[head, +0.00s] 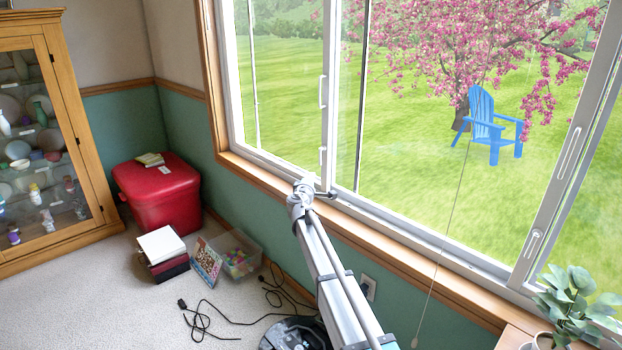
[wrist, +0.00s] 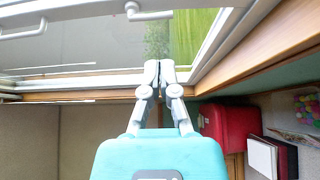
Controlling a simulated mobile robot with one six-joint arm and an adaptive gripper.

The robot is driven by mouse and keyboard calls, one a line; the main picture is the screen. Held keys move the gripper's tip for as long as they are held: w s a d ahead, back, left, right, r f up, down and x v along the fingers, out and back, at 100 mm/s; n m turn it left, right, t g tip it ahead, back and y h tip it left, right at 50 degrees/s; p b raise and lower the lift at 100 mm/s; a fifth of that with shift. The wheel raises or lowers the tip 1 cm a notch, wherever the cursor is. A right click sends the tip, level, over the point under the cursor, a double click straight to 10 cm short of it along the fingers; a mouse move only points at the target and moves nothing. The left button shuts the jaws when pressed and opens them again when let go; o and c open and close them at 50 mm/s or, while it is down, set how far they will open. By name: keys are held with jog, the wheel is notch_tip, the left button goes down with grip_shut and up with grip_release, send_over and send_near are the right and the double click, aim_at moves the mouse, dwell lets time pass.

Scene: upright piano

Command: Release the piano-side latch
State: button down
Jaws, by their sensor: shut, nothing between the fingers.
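The window has two white sash stiles with latch hardware. A small latch (head: 535,243) sits low on the right stile, above the plant corner, with a long pull handle (head: 569,152) above it. Another small latch (head: 322,156) sits low on the middle stile, below a second pull handle (head: 323,92). My gripper (head: 308,184) is at the foot of the middle stile, near the sill. In the wrist view my gripper (wrist: 160,72) has its fingertips together and empty. A bent white handle (wrist: 150,14) shows above the fingertips, apart from them. I cannot tell which stile it is on.
The wooden sill (head: 400,245) runs under the window. A pull cord (head: 447,228) hangs between my arm and the right stile. A leafy plant (head: 575,305) stands on a wooden top (head: 512,339) at lower right. A red hamper (head: 160,195) and books (head: 163,250) are at left.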

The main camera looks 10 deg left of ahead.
aim_at(320, 160)
jog(key=w, duration=0.8)
jog(key=w+d, duration=0.1)
jog(key=w, duration=0.3)
jog(key=shift+r, duration=0.1)
jog(key=shift+a, duration=0.45)
